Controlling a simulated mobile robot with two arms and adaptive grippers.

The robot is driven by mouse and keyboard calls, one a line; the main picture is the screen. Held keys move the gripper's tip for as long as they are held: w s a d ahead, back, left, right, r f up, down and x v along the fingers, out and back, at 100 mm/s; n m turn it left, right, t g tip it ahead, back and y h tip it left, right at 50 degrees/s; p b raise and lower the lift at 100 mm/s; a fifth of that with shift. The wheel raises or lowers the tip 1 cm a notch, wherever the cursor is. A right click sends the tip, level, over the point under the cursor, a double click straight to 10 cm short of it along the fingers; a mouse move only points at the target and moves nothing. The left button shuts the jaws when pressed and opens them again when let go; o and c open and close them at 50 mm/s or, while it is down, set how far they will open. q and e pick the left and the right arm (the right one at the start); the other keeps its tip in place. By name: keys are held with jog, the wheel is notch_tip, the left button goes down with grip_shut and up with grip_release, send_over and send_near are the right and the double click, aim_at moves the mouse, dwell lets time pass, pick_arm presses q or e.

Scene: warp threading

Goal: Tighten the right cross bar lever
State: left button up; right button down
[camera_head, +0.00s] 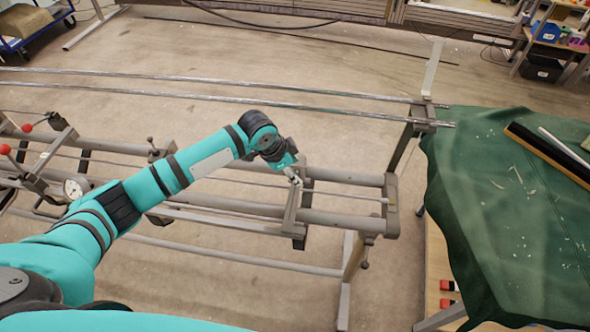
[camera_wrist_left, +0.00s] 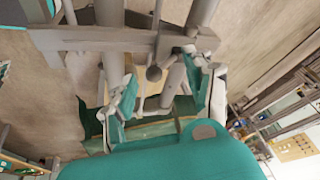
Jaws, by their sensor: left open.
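The right cross bar (camera_head: 291,211) is a short grey bar across the long rails of the metal frame, near its right end. It also crosses the upper part of the left wrist view (camera_wrist_left: 95,39). A small lever with a round dark end (camera_wrist_left: 153,73) hangs at this bar in the left wrist view. My left gripper (camera_head: 292,176) is at the far end of the cross bar in the head view. In the left wrist view its open fingers (camera_wrist_left: 166,96) stand on either side of the lever's end, with gaps. The gripper hides most of the lever in the head view.
The long grey rails (camera_head: 345,177) run left to right, with thinner silver rods (camera_head: 250,102) behind. Levers with red knobs (camera_head: 27,128) and a round gauge (camera_head: 73,188) are at left. A green cloth (camera_head: 480,200) covers a table at right.

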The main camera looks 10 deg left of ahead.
pick_arm(q)
jog(key=shift+x, duration=1.2)
